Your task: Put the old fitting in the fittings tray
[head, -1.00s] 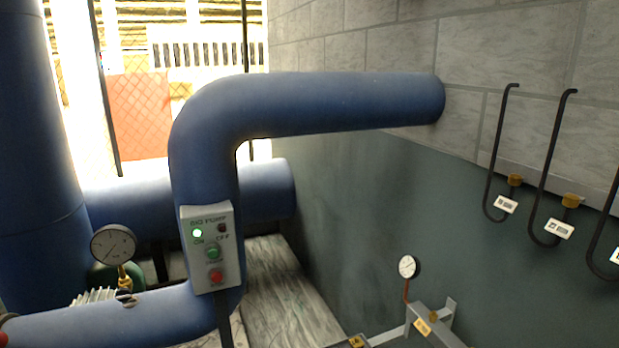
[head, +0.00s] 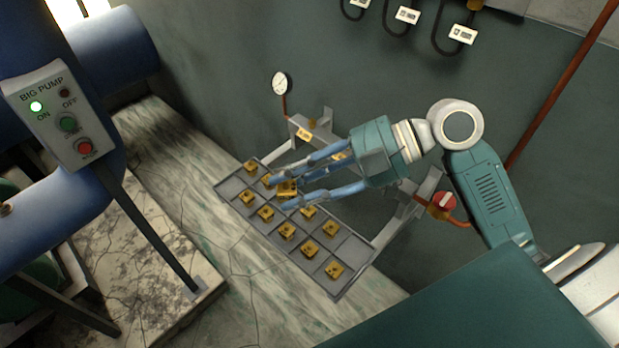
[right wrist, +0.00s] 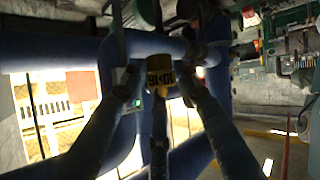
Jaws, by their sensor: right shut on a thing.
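The old fitting (head: 287,188) is a small brass-yellow block between the fingers of my right gripper (head: 291,184). In the right wrist view the fitting (right wrist: 160,76) shows between the fingertips, with dark marks on its yellow face. The grey fittings tray (head: 352,251) is divided into compartments, and several similar brass fittings sit in it. My right gripper is over the tray's far part with the held fitting. I cannot tell whether that fitting touches the tray. My left gripper is not in view.
A grey bracket frame with a gauge (head: 280,83) and a red-handled valve (head: 444,202) stands behind the tray, close to my right arm. The pump control box (head: 55,112) is on a blue pipe at the left.

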